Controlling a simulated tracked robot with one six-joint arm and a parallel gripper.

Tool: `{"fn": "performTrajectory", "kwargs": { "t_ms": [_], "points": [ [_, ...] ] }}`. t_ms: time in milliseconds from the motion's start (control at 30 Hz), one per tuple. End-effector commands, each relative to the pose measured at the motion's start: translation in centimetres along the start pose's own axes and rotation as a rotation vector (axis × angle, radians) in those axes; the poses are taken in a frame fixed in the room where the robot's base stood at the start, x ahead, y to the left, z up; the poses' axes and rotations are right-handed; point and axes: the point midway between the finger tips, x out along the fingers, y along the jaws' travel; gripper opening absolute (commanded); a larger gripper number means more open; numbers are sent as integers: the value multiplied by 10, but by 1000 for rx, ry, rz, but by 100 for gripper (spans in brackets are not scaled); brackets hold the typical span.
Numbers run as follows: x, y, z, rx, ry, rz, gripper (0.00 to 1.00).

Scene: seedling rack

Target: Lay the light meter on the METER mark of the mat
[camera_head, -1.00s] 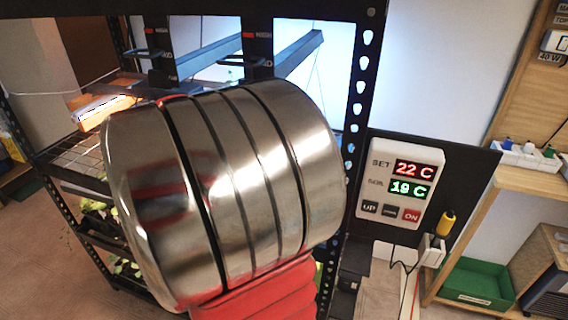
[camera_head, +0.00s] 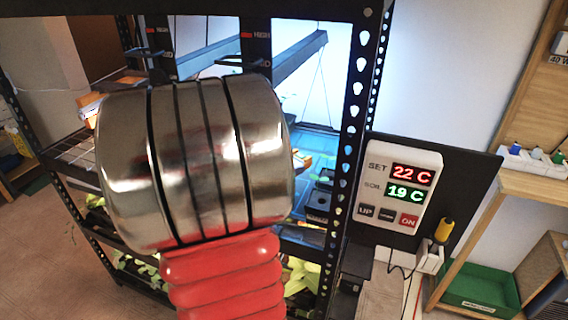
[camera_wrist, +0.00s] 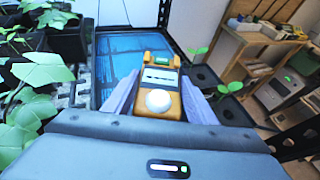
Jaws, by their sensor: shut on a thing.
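The light meter (camera_wrist: 146,128) is orange, with a white dome and a small display. In the wrist view it sits between the two pale fingers of my gripper (camera_wrist: 159,96), which is shut on it. A blue, dark-lined surface (camera_wrist: 112,62) lies beyond and to the left of the meter; it may be the mat. No METER mark is readable. In the head view my own metal and red arm hides most of the gripper's area. A small orange thing (camera_head: 301,160) shows past it, perhaps the meter, near a blue surface (camera_head: 318,139).
Seedlings (camera_wrist: 35,80) stand close on the left in the wrist view. Dark pots with seedlings (camera_wrist: 232,108) stand close on the right. The black rack post (camera_head: 352,150) and a controller (camera_head: 398,187) showing 22 C and 19 C are right of my arm.

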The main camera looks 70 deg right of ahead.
Motion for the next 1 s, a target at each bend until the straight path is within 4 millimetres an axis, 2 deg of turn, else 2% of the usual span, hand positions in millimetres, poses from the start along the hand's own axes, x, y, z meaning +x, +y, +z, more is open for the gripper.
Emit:
{"fn": "performTrajectory", "kwargs": {
  "t_ms": [333, 1000],
  "points": [
    [4, -1, -7, -1, 1, -3, 18],
    [25, -2, -56, 0, 1, -5, 18]
  ]
}}
